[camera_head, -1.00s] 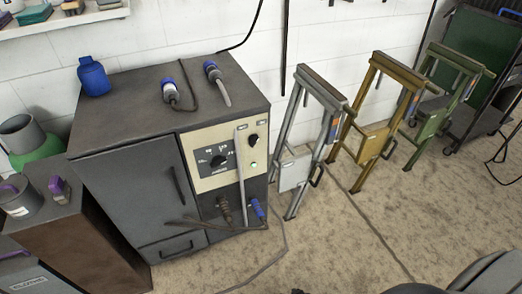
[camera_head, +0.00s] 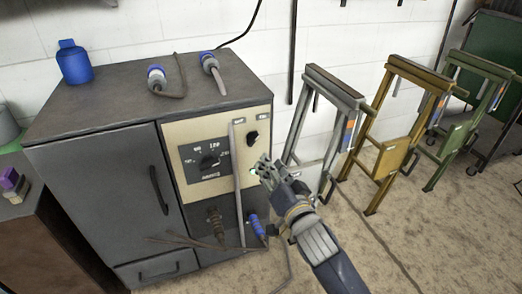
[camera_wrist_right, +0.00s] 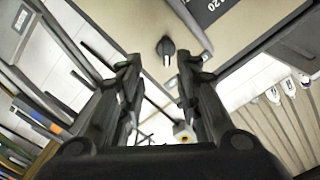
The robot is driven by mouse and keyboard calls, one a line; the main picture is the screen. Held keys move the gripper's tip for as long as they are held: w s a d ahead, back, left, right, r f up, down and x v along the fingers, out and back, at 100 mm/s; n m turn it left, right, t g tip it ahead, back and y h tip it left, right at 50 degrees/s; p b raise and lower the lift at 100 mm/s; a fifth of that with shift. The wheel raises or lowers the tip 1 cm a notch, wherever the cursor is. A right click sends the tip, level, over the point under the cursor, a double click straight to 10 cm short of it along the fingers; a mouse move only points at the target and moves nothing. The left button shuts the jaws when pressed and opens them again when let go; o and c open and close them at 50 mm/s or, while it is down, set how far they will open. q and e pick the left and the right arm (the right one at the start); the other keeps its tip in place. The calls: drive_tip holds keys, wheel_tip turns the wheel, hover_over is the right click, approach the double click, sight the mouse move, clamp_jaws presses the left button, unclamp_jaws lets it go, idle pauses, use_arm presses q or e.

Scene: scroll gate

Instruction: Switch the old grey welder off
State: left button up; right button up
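The old grey welder (camera_head: 95,160) is a dark grey cabinet with a cream control panel (camera_head: 187,182) at its front right. A small black rotary switch (camera_head: 252,138) sits at the panel's upper right; it also shows in the right wrist view (camera_wrist_right: 166,47), beyond and between my fingertips. A small green light (camera_head: 253,171) shows below the switch, beside my fingers. My right gripper (camera_head: 266,168) is in front of the panel, below the switch in the head view. Its fingers (camera_wrist_right: 158,64) are apart and empty. My left gripper is out of view.
Two cable plugs (camera_head: 157,76) (camera_head: 209,62) and a blue bottle (camera_head: 74,62) are on the welder's top. A grey cable hangs down across the panel. Blue and dark connectors (camera_head: 257,228) stick out below. Grey, yellow and green folding stands (camera_head: 318,130) (camera_head: 390,155) (camera_head: 443,150) are at the right.

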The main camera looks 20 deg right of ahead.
sight(256, 140)
drive_tip(key=w, duration=0.3)
drive_tip(key=w+b, duration=0.1)
drive_tip(key=w, duration=0.2)
drive_tip(key=w+r, duration=0.1)
drive_tip(key=w, duration=0.2)
drive_tip(key=shift+w+a+r, duration=0.1)
drive_tip(key=shift+w, duration=0.1)
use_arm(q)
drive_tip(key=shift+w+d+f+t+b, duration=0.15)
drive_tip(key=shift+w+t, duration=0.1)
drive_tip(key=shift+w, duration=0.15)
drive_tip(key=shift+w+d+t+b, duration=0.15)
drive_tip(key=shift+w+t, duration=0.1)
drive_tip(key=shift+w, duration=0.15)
use_arm(e)
drive_tip(key=shift+w, duration=0.65)
clamp_jaws()
